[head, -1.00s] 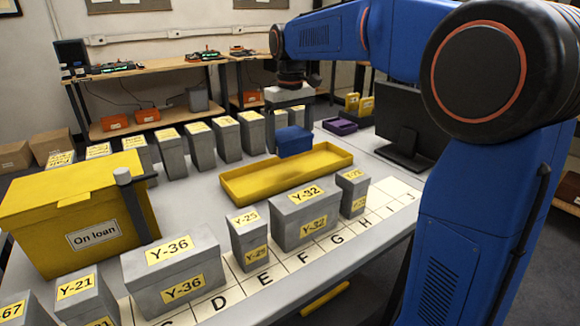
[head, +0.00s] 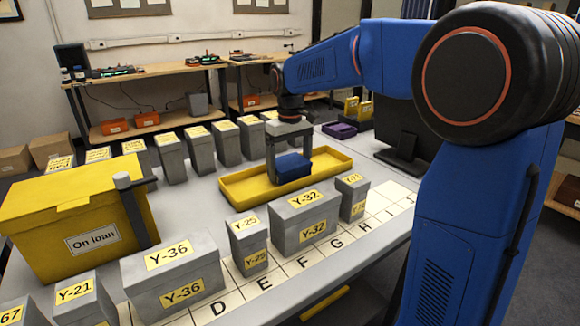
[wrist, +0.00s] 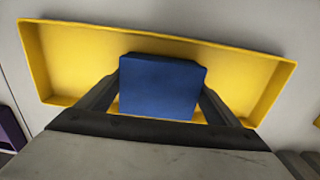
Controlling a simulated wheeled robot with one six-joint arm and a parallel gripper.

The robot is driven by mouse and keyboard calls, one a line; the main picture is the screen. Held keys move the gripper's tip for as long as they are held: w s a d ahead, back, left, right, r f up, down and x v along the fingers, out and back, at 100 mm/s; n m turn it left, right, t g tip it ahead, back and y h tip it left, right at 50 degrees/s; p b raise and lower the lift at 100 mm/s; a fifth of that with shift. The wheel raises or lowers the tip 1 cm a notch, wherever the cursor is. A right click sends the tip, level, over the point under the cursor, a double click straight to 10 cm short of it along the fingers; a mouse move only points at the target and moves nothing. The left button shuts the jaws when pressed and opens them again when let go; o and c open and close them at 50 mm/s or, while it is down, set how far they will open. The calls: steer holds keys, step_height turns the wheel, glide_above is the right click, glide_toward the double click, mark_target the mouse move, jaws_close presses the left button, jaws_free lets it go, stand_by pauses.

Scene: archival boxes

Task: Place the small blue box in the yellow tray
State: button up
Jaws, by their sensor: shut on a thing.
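The small blue box (head: 293,167) is between the fingers of my gripper (head: 290,160), which is shut on it. The yellow tray (head: 240,190) lies on the grey table, and the box is over its middle. In the wrist view the blue box (wrist: 160,88) covers part of the tray (wrist: 255,75), with a finger on each side. The box looks low, within the tray's outline; I cannot tell whether it touches the tray floor. The fingers hide part of its sides.
Grey boxes with yellow labels, such as Y-32 (head: 305,222), stand in front of the tray. More grey boxes (head: 200,150) stand in a row behind it. A yellow On loan box (head: 80,215) is at left, and a black monitor (head: 405,130) at right.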

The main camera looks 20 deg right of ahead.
mark_target(290, 162)
steer(key=o, duration=1.1)
step_height(290, 162, up, 12)
steer(key=shift+r, duration=0.1)
steer(key=shift+s, duration=0.15)
